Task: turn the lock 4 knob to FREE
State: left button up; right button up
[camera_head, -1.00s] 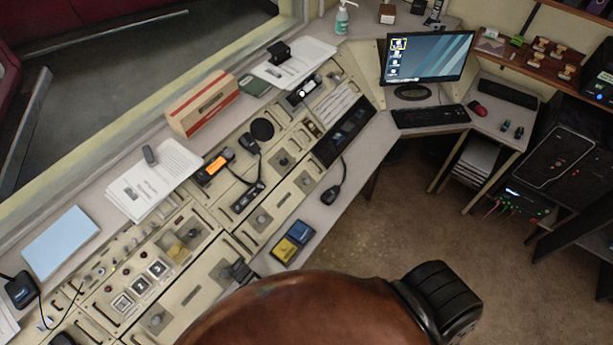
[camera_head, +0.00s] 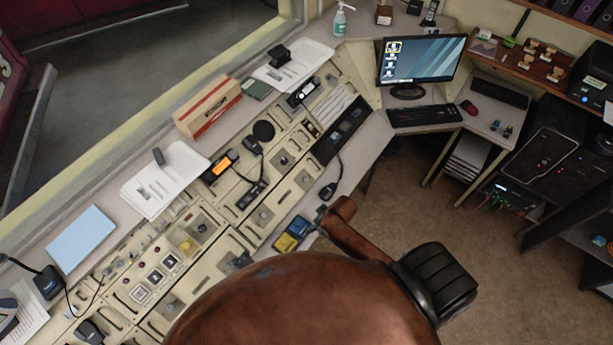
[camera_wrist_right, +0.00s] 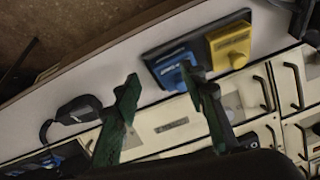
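The console (camera_head: 215,235) carries several small round knobs on square grey plates, among them one by the middle panels (camera_head: 264,215) and one farther up (camera_head: 284,160). Their labels are too small to read, so I cannot tell which is lock 4 or where it points. My right gripper (camera_head: 314,226) is at the console's front edge, beside the blue-and-yellow unit (camera_head: 291,236). In the right wrist view its two dark green fingers (camera_wrist_right: 165,100) are spread apart with nothing between them. A grey plate (camera_wrist_right: 232,106) shows partly behind one finger. My left gripper is not in view.
A handheld microphone (camera_head: 328,191) lies on the front ledge near my right gripper; it also shows in the wrist view (camera_wrist_right: 77,109). A monitor (camera_head: 422,59) stands at the right.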

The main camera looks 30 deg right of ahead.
jog(key=shift+n+y, duration=0.3)
jog(key=w, duration=0.5)
jog(key=shift+w+d+r, duration=0.1)
jog(key=shift+w+d, duration=0.1)
jog(key=shift+w, duration=0.05)
jog(key=w+d, duration=0.2)
jog(key=w, duration=0.2)
jog(key=m+p, duration=0.1)
jog(key=m, duration=0.1)
send_near(306, 179)
jog(key=f, duration=0.1)
jog(key=shift+w+x, duration=0.2)
jog(key=shift+x, duration=3.7)
jog(key=shift+a+r, duration=0.1)
jog(key=shift+r, duration=0.05)
jog(key=shift+c, duration=0.7)
grip_shut()
jog(key=shift+a, duration=0.15)
